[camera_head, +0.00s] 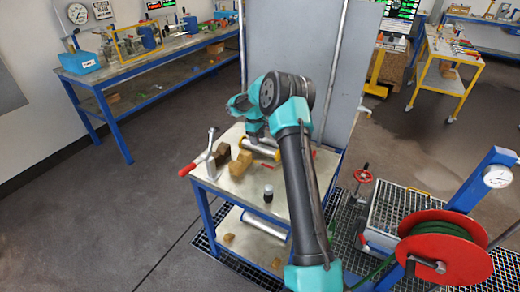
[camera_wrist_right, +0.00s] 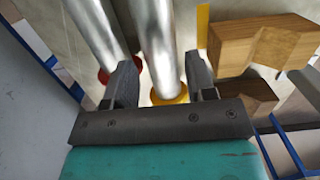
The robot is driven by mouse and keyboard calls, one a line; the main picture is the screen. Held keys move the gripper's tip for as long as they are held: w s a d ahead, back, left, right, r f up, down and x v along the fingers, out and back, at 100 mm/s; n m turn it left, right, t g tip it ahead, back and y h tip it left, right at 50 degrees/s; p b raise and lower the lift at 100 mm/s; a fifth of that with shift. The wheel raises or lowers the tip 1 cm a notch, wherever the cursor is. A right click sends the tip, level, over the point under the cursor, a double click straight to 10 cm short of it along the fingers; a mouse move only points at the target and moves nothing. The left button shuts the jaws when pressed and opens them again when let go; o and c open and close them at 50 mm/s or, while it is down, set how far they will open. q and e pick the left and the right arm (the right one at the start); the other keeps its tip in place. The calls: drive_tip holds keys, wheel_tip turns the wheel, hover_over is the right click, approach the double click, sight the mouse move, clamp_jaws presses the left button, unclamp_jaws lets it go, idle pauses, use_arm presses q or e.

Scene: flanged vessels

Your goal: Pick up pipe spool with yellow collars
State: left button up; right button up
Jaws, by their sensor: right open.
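The pipe spool with yellow collars (camera_head: 262,149) lies on the top of the small blue-framed table, a silver tube with a yellow collar at each end. My right gripper (camera_head: 256,136) is over it in the head view. In the right wrist view the silver tube (camera_wrist_right: 160,38) and one yellow collar lie between the open fingers of my right gripper (camera_wrist_right: 162,68). I cannot tell whether the fingers touch it. A second silver pipe with a red collar (camera_wrist_right: 96,30) lies beside it, left of the left finger. My left gripper is not in view.
Wooden blocks (camera_head: 240,164) lie near the spool. A red-handled metal tool (camera_head: 203,155) sits at the table's left edge. A small dark-topped cylinder (camera_head: 268,194) stands toward the front. A grey panel (camera_head: 290,60) rises behind the table. A red hose reel (camera_head: 446,245) stands to the right.

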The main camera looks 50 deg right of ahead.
sight(260, 147)
idle(0.3)
drive_tip(key=shift+s+d+f, duration=0.1)
drive_tip(key=shift+s+f, duration=0.1)
drive_tip(key=shift+f, duration=0.65)
drive_tip(key=shift+s+d+f, duration=0.1)
drive_tip(key=shift+s+f, duration=0.05)
drive_tip(key=shift+f, duration=0.75)
drive_tip(key=shift+s+f, duration=0.2)
drive_tip(key=shift+f, duration=0.65)
drive_tip(key=shift+r, duration=0.1)
clamp_jaws()
